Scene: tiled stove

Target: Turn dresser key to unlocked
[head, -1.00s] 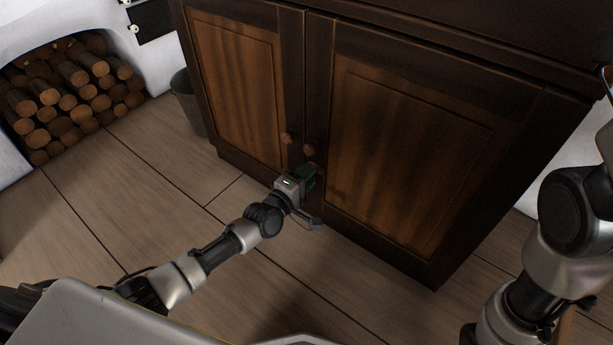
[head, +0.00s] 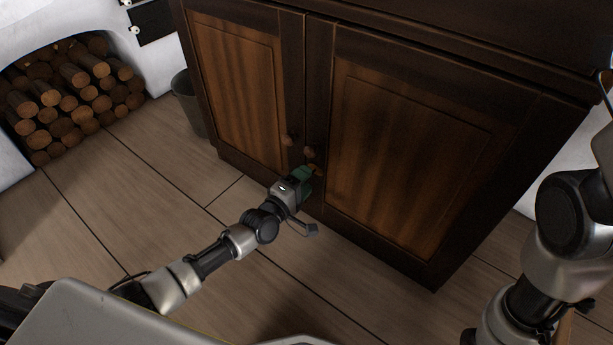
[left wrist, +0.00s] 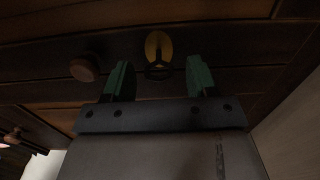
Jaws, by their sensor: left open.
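The dresser (head: 400,170) is dark wood, with two closed doors and a round knob on each. In the left wrist view, a brass-coloured key piece (left wrist: 157,47) with a dark ring at its lower end sits on the dresser front. In the head view the gripper mostly hides the key. My right gripper is out of view.
A grey bin (head: 188,103) stands left of the dresser, near stacked logs (head: 65,95) in an alcove. The wooden floor (head: 110,205) in front is clear.

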